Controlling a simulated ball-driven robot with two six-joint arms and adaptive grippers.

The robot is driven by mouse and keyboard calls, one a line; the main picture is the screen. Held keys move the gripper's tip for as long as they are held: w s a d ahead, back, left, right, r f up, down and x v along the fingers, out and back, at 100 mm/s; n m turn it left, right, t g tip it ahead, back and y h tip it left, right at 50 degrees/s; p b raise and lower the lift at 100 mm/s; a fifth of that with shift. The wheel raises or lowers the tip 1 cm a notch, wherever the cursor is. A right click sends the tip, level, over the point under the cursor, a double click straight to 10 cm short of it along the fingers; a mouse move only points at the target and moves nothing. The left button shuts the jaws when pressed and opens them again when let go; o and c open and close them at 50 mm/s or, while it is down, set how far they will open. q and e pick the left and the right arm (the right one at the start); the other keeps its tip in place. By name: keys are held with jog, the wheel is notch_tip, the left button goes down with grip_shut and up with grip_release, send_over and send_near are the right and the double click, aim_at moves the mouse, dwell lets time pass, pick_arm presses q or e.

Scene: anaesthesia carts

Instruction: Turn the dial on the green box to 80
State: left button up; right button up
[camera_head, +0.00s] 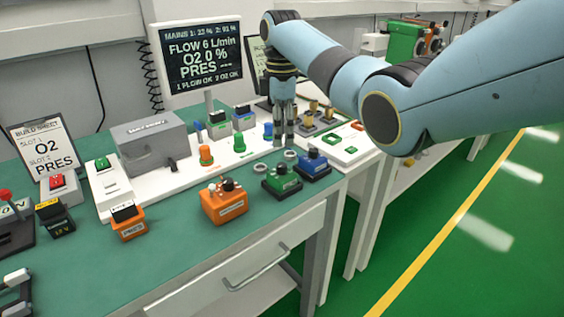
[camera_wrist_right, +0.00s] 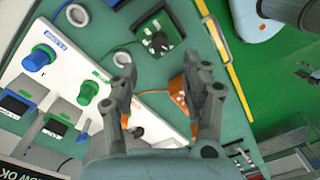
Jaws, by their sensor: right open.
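The green box (camera_head: 282,181) stands near the front right edge of the teal table top, with a dark dial on top. In the right wrist view the green box (camera_wrist_right: 158,32) shows its black dial with a light scale around it; the numbers are too small to read. My right gripper (camera_head: 283,143) points down, just behind and above the green box. Its two fingers (camera_wrist_right: 160,68) are apart with nothing between them, and the green box lies beyond the fingertips. They do not appear to touch the dial. My left gripper is not in view.
A blue box (camera_head: 313,167) stands close to the right of the green box, and an orange box (camera_head: 225,204) with knobs to its left. Orange and blue knobs on a white panel (camera_head: 190,177) lie behind. Table space in front is clear.

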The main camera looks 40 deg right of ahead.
aim_at(282, 165)
notch_tip(282, 165, down, 9)
jog(key=shift+s+a+r+b, duration=0.1)
jog(key=shift+s+r+b, duration=0.1)
jog(key=shift+b, duration=0.1)
grip_shut()
